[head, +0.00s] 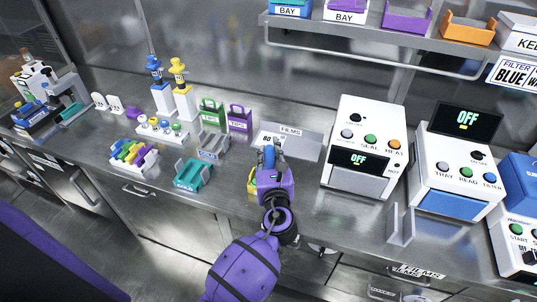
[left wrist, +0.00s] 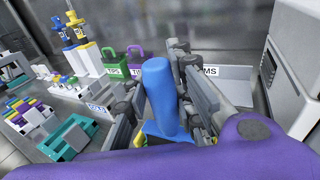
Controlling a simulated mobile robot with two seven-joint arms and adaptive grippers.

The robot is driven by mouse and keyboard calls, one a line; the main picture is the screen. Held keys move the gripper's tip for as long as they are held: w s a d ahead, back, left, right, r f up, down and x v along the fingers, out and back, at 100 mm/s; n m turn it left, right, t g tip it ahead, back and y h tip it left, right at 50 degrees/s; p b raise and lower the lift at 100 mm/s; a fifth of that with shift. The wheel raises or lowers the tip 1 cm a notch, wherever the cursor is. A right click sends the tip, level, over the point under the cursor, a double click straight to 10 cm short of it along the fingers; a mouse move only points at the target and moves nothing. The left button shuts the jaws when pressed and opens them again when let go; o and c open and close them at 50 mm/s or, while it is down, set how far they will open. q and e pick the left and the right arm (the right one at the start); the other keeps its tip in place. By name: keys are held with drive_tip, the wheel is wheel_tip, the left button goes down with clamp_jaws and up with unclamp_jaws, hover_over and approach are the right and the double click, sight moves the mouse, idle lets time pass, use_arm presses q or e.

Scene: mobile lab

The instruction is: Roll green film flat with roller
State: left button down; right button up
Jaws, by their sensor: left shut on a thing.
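My left gripper (head: 270,166) is over the bench in front of the films holder (head: 298,144). It is shut on a blue upright handle, which I take to be the roller (head: 269,154). In the left wrist view, the roller's blue rounded handle (left wrist: 160,88) stands between the grey fingers, with a wider blue part low down. The lower end is mostly hidden by the gripper, so I cannot tell whether it touches the bench. I cannot make out a green film in either view. My right gripper is not in view.
A white machine (head: 361,148) reading OFF stands right of the gripper, with another (head: 459,160) beyond. A teal tray (head: 194,176) and grey rack (head: 213,146) stand left. A yellow piece (head: 251,182) shows beside the gripper. A shelf (head: 390,38) hangs above.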

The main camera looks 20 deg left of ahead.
use_arm(q)
drive_tip(key=shift+w, duration=0.35)
drive_tip(key=shift+w+f, duration=0.1)
drive_tip(key=shift+w, duration=0.55)
idle(1.3)
